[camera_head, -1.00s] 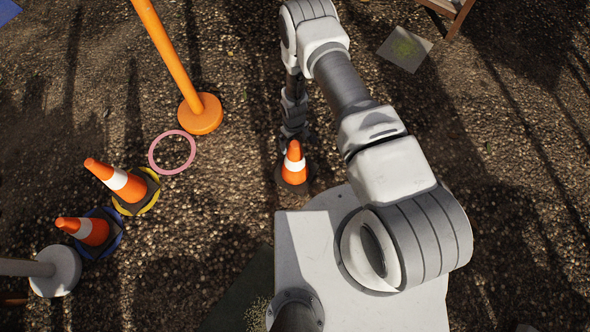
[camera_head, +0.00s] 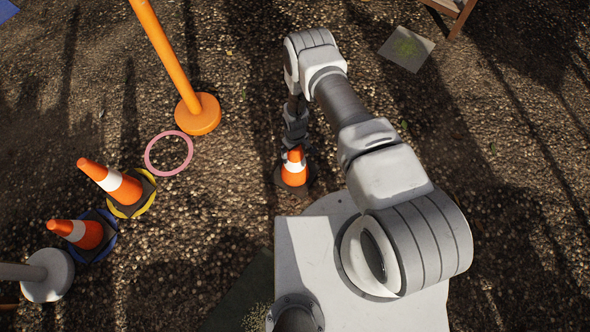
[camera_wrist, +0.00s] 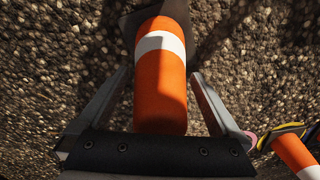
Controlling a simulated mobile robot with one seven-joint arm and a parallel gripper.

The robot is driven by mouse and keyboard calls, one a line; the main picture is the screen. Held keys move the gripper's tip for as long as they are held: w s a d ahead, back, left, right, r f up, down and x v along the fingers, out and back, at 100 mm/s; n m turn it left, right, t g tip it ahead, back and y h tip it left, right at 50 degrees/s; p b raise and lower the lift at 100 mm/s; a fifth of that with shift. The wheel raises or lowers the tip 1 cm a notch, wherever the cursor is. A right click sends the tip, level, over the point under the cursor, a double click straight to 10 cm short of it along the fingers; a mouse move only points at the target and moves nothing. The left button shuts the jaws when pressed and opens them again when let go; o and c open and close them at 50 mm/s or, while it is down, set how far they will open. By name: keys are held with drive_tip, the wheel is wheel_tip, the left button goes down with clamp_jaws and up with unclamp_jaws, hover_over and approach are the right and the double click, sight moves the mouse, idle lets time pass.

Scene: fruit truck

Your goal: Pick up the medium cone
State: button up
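An orange cone with a white band (camera_head: 293,176) stands on its dark base on the ground, just beyond the front of my base. My gripper (camera_wrist: 161,72) is open around this cone in the wrist view, one finger on each side. The cone (camera_wrist: 160,95) fills the space between the fingers, with narrow gaps at the sides; contact is hard to tell. In the head view my gripper hangs over the cone's top and partly hides it. Two other banded cones stand at left: a taller one (camera_head: 124,187) on a yellow ring and a smaller one (camera_head: 87,234) on a blue piece.
An orange pole on a round base (camera_head: 198,114) stands at upper left, with a pink ring (camera_head: 168,153) on the ground below it. A grey post base (camera_head: 50,276) is at lower left. A square slab (camera_head: 406,48) lies at upper right. The gravel right of the arm is clear.

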clamp_jaws()
idle(0.3)
drive_tip(key=shift+r, duration=0.2)
